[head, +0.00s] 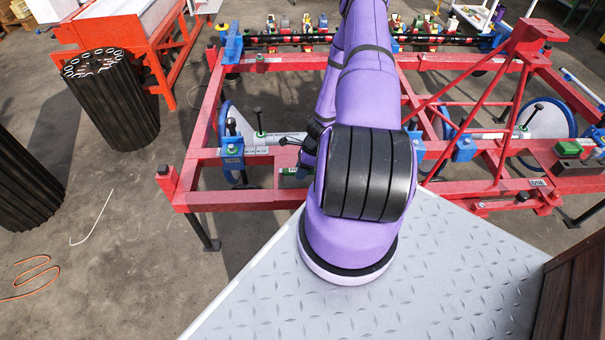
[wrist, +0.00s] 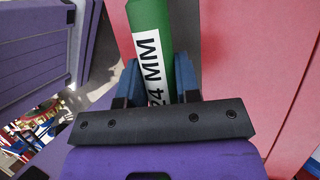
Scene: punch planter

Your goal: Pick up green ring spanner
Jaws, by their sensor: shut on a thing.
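The green ring spanner (wrist: 184,57) shows in the wrist view, with a white label reading "24 MM" on its handle. My gripper (wrist: 160,85) has its two blue fingers on either side of the handle and is shut on it. The spanner's upper end runs out of the picture, and its lower end is hidden behind the gripper's black bar. A red surface lies behind the spanner.
A red steel frame (head: 250,201) with blue clamps fills the middle of the head view. A grey tread-plate surface (head: 450,270) lies in front. A red-orange trough (head: 110,32) is at the back left. Concrete floor is open at the left.

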